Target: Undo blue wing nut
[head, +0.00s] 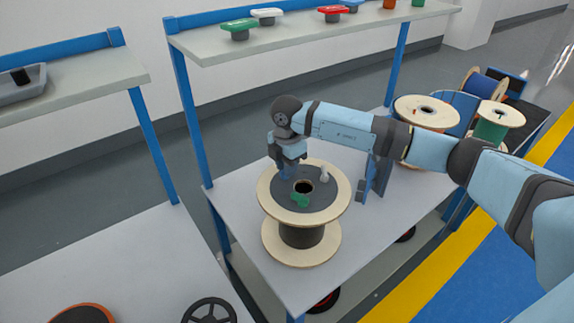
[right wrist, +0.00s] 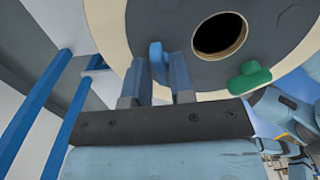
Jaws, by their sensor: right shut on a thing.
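A wooden cable spool (head: 303,238) stands upright on the grey table, with a dark round plate (head: 322,200) on its top flange around the centre hole. My right gripper (head: 287,168) reaches down onto the far left side of this plate. In the right wrist view its two fingers (right wrist: 162,80) are shut on the blue wing nut (right wrist: 157,60), which sits at the plate. A green wing nut (head: 300,200) is on the near side of the plate and also shows in the right wrist view (right wrist: 250,76). A white wing nut (head: 324,173) is at the far right. My left gripper is not in view.
More spools (head: 426,112) stand at the right behind my right arm. A shelf (head: 300,38) above the table's back holds green, white, red and blue handled parts. A second bench (head: 120,265) is at left. The table's front is clear.

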